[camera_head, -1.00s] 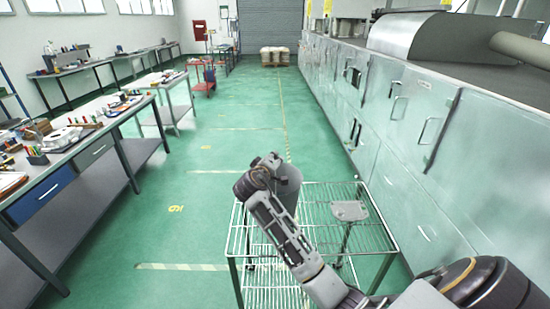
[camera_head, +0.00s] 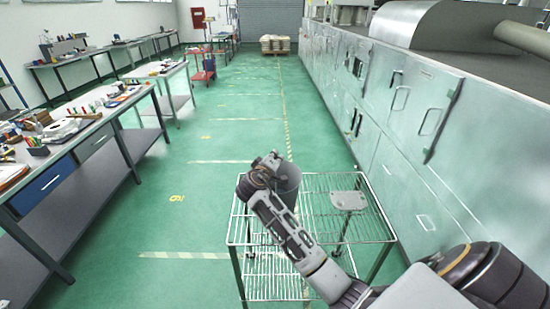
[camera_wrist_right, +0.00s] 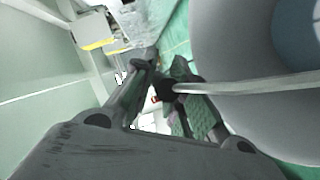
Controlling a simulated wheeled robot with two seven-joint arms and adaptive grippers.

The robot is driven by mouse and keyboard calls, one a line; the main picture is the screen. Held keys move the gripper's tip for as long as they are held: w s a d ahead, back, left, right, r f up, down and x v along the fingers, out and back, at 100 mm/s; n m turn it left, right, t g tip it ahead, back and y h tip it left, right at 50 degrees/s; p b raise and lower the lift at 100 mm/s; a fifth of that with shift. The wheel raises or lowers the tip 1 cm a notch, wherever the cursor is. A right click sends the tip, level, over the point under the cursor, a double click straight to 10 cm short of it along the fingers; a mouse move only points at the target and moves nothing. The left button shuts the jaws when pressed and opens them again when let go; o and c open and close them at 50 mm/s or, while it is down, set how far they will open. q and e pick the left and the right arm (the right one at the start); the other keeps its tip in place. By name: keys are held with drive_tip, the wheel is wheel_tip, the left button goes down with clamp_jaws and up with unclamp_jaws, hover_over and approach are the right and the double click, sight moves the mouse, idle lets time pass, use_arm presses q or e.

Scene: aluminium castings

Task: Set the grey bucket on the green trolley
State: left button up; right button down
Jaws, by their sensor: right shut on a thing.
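The grey bucket (camera_head: 288,178) hangs from my right gripper (camera_head: 272,162), partly hidden behind it in the head view. In the right wrist view the bucket (camera_wrist_right: 225,60) fills the right side, and my right gripper (camera_wrist_right: 165,80) is shut on its thin, light handle (camera_wrist_right: 250,86). The green trolley (camera_head: 375,225) is a wire-shelf frame below and around the bucket in the head view. The bucket overlaps the far left part of its top shelf. I cannot tell whether its base touches the shelf. My left gripper is not in view.
A flat grey piece (camera_head: 349,200) sits at the right of the trolley's top. Pale metal cabinets (camera_head: 400,120) stand close on the right. Workbenches with tools (camera_head: 75,140) line the left. The green floor (camera_head: 215,140) between is clear.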

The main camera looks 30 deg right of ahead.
drive_tip(key=shift+r, duration=0.25)
drive_tip(key=c, duration=1.7)
unclamp_jaws()
drive_tip(key=shift+f, duration=0.3)
drive_tip(key=shift+c, duration=0.2)
drive_tip(key=o, duration=0.3)
drive_tip(key=shift+r, duration=0.1)
drive_tip(key=shift+a, duration=0.1)
drive_tip(key=shift+b+v, duration=1.7)
drive_tip(key=shift+v, duration=4.35)
